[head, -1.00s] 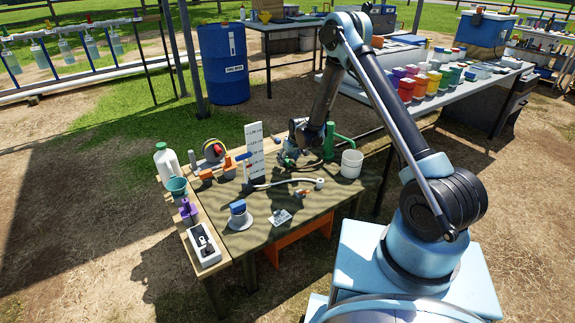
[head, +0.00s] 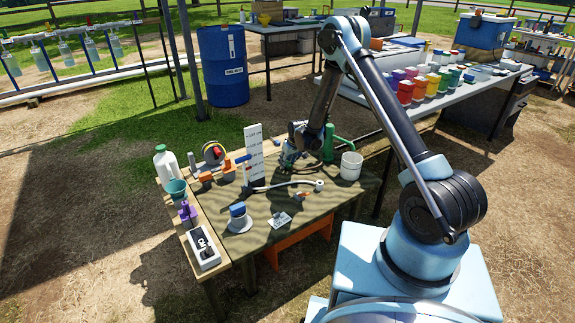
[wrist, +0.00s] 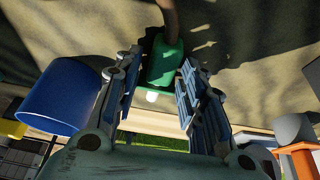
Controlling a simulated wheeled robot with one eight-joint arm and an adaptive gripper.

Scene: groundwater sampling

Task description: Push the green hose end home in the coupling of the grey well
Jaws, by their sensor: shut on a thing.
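My gripper (wrist: 159,62) is shut on the green hose end (wrist: 163,60) in the wrist view, with one blue jointed finger on each side. A brown hose runs from it to the top edge, and a small white part shows at its lower end. In the head view my gripper (head: 287,160) is low over the back of the wooden table, left of a green hand pump; the hose end is too small to tell there. I cannot pick out the grey well's coupling for certain in either view.
A grey-based, blue-topped fitting (head: 238,217) stands near the table's front. A white scale board (head: 254,152) stands close left of my gripper, the green pump (head: 328,143) and white bucket (head: 351,166) to its right.

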